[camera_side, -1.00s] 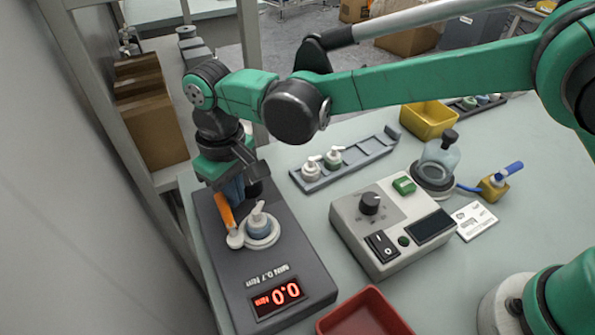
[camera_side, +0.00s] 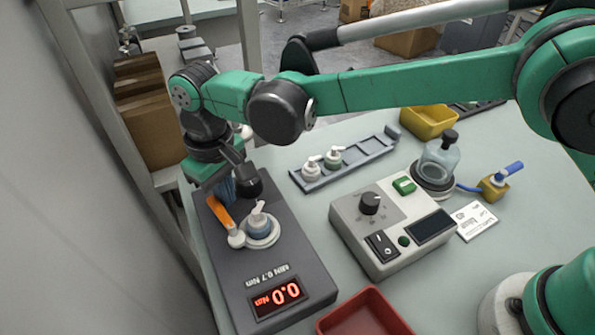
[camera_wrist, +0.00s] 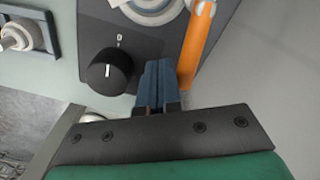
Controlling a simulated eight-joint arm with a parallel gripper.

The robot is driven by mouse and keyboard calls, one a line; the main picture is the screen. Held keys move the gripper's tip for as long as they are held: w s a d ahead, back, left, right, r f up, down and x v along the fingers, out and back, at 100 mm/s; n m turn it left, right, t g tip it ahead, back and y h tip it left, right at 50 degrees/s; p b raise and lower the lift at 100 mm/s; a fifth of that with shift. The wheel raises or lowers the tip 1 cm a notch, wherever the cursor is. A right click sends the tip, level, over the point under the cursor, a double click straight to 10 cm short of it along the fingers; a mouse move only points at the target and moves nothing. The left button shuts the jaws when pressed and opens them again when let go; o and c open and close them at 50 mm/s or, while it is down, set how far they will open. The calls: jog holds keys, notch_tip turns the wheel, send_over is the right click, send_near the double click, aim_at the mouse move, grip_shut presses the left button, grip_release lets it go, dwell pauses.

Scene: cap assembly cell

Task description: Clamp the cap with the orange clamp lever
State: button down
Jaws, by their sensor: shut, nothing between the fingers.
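The orange clamp lever (camera_side: 219,211) lies on the dark tester, its pale pivot end beside the round fixture. In the wrist view the lever (camera_wrist: 197,45) runs along the right side of my fingers. The cap with its white pump spout (camera_side: 258,207) stands upright on a blue-grey body in the pale round fixture (camera_side: 272,238). Only the fixture's edge shows at the top of the wrist view. My gripper (camera_wrist: 157,64) is shut and empty, its blue fingers close beside the lever's free end. I cannot tell whether they touch it. The fingers (camera_side: 224,190) are partly hidden in the side view.
A black knob (camera_wrist: 108,70) stands on the tester left of my fingers. The tester's red display (camera_side: 277,297) reads 0.0. A control box (camera_side: 400,255), a rack with pump caps (camera_side: 370,150), a red tray (camera_side: 365,318) and a yellow bin (camera_side: 428,121) stand to the right.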

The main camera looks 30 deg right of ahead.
jog(key=shift+a, duration=0.65)
